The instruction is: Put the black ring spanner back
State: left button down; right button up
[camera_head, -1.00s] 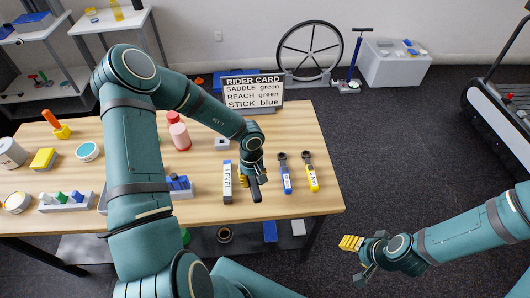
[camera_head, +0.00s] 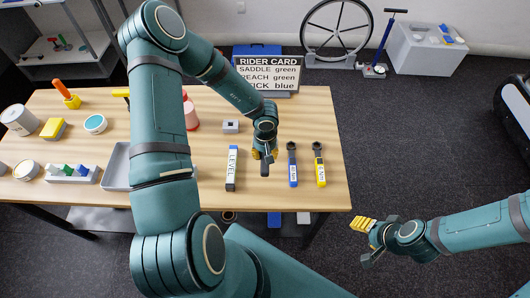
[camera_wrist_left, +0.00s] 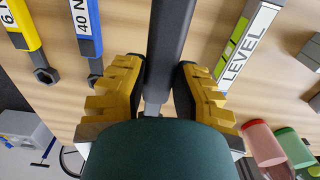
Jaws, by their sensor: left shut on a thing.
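My left gripper (camera_head: 265,153) is shut on the black ring spanner (camera_head: 264,168), over the table between the level and the blue spanner. In the left wrist view the spanner's black handle (camera_wrist_left: 167,40) runs between the yellow finger pads (camera_wrist_left: 157,95); its lower end is partly hidden by the gripper. I cannot tell how high it is above the table. A blue spanner (camera_head: 293,168) and a yellow spanner (camera_head: 320,170) lie to its right. My right gripper (camera_head: 364,242) is open and empty, off the table's right side.
The level (camera_head: 232,168) lies close left of the held spanner. A small grey block (camera_head: 231,127) and the rider card (camera_head: 268,74) stand behind. A grey tray (camera_head: 117,168) is at the left, partly behind my arm. The table's right end is clear.

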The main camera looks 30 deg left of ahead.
pick_arm(q)
jog(key=shift+f+b, duration=0.95)
jog(key=shift+f, duration=1.85)
jog(key=shift+f+p, duration=0.1)
jog(key=shift+p, duration=0.35)
jog(key=shift+f+p, duration=0.3)
jog(key=shift+p, duration=0.05)
jog(key=shift+f+p, duration=0.3)
jog(key=shift+f, duration=0.25)
dwell(0.4)
jog(key=c, duration=0.8)
grip_release()
jog(key=shift+o, duration=0.2)
notch_tip(320, 180, up, 12)
